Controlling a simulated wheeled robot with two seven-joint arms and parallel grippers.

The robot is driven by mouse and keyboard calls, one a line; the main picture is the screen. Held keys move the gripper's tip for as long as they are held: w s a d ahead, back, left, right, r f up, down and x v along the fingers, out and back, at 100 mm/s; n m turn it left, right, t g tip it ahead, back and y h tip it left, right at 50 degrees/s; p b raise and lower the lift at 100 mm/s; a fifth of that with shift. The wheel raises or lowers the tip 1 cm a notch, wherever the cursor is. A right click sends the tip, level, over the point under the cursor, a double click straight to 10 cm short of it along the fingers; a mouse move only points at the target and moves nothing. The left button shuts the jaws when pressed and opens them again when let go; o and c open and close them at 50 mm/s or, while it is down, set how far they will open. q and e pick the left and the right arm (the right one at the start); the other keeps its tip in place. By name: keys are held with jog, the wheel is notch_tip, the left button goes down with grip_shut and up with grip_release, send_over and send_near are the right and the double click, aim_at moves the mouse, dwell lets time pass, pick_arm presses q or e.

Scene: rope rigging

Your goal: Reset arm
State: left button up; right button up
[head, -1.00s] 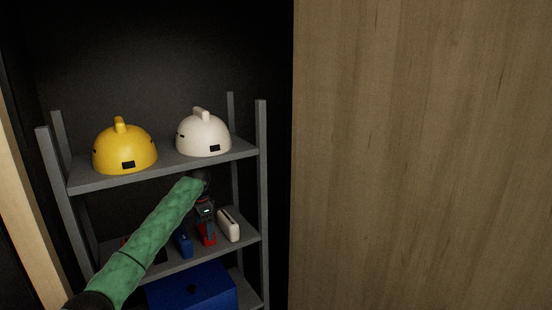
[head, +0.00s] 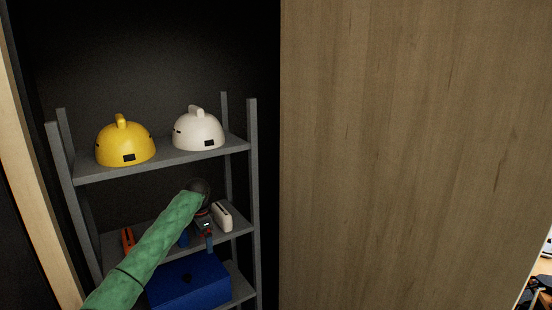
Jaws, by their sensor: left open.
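My left arm, in a green sleeve, reaches from the bottom left toward the grey shelf rack. My left gripper (head: 208,238) is open, in front of the middle shelf (head: 237,222). It is small and dark here, and I see nothing clearly held in it. A white upright object (head: 222,216) stands just right of it. A blue object (head: 184,239) is partly hidden behind my arm. My right gripper is not in view.
A yellow helmet (head: 126,143) and a white helmet (head: 199,131) sit on the top shelf. An orange-red item (head: 128,239) is on the middle shelf. A blue box (head: 189,281) is on the lower shelf. A wooden panel (head: 410,150) fills the right.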

pick_arm(q)
jog(key=s+d+f+n, duration=0.1)
jog(key=s+d+f, duration=0.3)
jog(key=s+f, duration=0.4)
jog(key=s+d+f+n+t+h, duration=0.1)
jog(key=s+d+f, duration=0.3)
jog(key=s, duration=0.6)
jog(key=s+d+f, duration=0.3)
jog(key=s+f, duration=0.5)
jog(key=s+f+n+t, duration=0.1)
jog(key=s+f+n, duration=0.15)
jog(key=s, duration=1.55)
jog(key=s+a+r+n+t, duration=0.1)
jog(key=s+a+r+n, duration=0.15)
jog(key=s, duration=0.65)
jog(key=s+a+r+n+t, duration=0.15)
jog(key=s+a+r, duration=0.25)
jog(key=s, duration=0.4)
notch_tip(320, 180, down, 25)
jog(key=w+d+g, duration=0.2)
jog(key=s+f, duration=0.4)
jog(key=f, duration=0.7)
jog(key=s+f, duration=0.4)
jog(key=f, duration=0.8)
jog(key=shift+s+d+g+y, duration=0.15)
jog(key=shift+d+g+y, duration=0.15)
jog(key=shift+g, duration=0.05)
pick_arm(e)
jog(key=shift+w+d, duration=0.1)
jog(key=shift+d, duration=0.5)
